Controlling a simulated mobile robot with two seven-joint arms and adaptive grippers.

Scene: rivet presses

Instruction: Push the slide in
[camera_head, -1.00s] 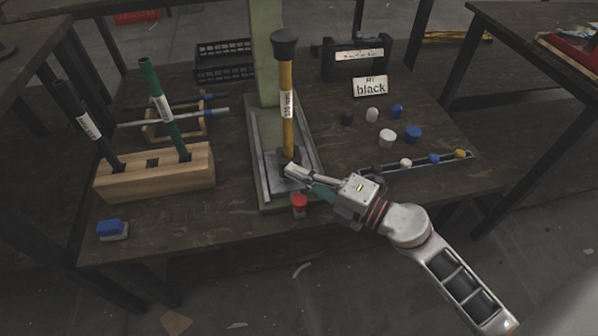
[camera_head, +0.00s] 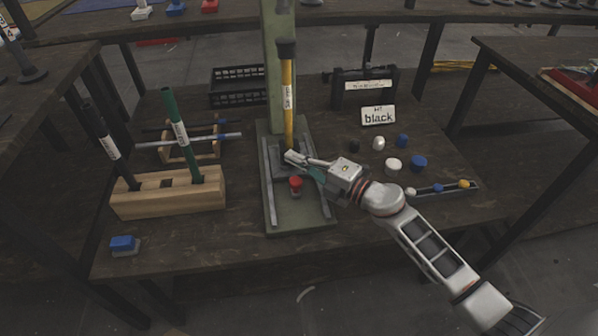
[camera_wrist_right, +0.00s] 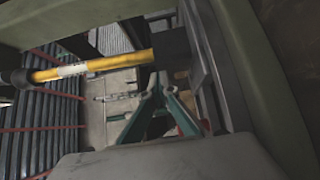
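The slide (camera_head: 283,172) is a dark carriage between two rails on the green press base (camera_head: 301,216), with a red knob (camera_head: 295,182) at its front. A yellow-handled tool (camera_head: 288,92) with a black head and white label stands upright in it, close to the green column (camera_head: 279,25). My right gripper (camera_head: 291,157) reaches in from the right with its tips at the foot of the tool; contact is hard to tell. In the right wrist view its teal fingers (camera_wrist_right: 158,92) converge and look shut, with the yellow tool (camera_wrist_right: 105,63) beyond. My left gripper is out of view.
A wooden rack (camera_head: 168,193) with black and green tools stands at the left. A blue block (camera_head: 123,244) lies before it. A "black" sign (camera_head: 378,115), several coloured caps and a small rail (camera_head: 450,187) are at the right. The table front is clear.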

